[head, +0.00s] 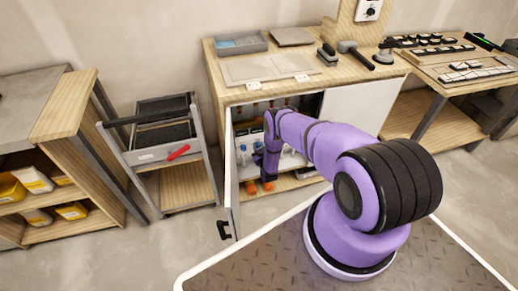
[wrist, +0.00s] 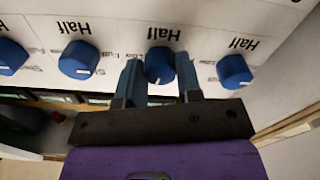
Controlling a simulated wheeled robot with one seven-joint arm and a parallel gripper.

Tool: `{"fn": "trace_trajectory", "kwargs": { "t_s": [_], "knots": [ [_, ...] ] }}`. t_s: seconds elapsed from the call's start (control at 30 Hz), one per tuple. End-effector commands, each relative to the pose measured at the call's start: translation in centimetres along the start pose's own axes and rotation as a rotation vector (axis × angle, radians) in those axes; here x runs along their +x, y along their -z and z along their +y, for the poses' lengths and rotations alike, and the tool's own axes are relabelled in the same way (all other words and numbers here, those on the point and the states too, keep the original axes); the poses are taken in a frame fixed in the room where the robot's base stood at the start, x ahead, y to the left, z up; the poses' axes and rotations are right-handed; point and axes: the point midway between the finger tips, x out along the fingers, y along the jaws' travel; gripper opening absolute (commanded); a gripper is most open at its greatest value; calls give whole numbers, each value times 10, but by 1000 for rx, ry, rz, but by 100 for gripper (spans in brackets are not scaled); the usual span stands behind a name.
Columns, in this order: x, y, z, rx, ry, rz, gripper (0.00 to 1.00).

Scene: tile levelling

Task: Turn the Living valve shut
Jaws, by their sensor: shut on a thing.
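A row of blue valve knobs sits on a white panel (wrist: 110,30) in the wrist view. My gripper (wrist: 159,68) has one finger on each side of a blue knob (wrist: 160,62) and is shut on it. A white mark shows on the knob's near edge, pointing down in the picture. "Half" is printed above it, upside down; finer print is partly hidden by the fingers. No room name is legible, so I cannot tell whether this is the Living valve. In the head view my gripper (head: 271,160) is inside the open cabinet, its tips unclear.
Other blue knobs stand close by, on the left (wrist: 80,60) and right (wrist: 234,71). The cabinet door (head: 231,185) hangs open at the left of my arm. A worktop (head: 235,92) with tools lies above. A grey trolley (head: 200,150) stands left.

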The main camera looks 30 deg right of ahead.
Motion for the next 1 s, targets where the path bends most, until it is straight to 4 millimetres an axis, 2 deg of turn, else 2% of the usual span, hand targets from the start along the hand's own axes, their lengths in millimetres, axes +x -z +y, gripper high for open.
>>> {"fn": "trace_trajectory", "kwargs": {
  "t_s": [0.4,1.0],
  "knots": [
    [0,0,0,-224,0,0,9],
    [0,0,0,-267,0,0,9]
  ]
}}
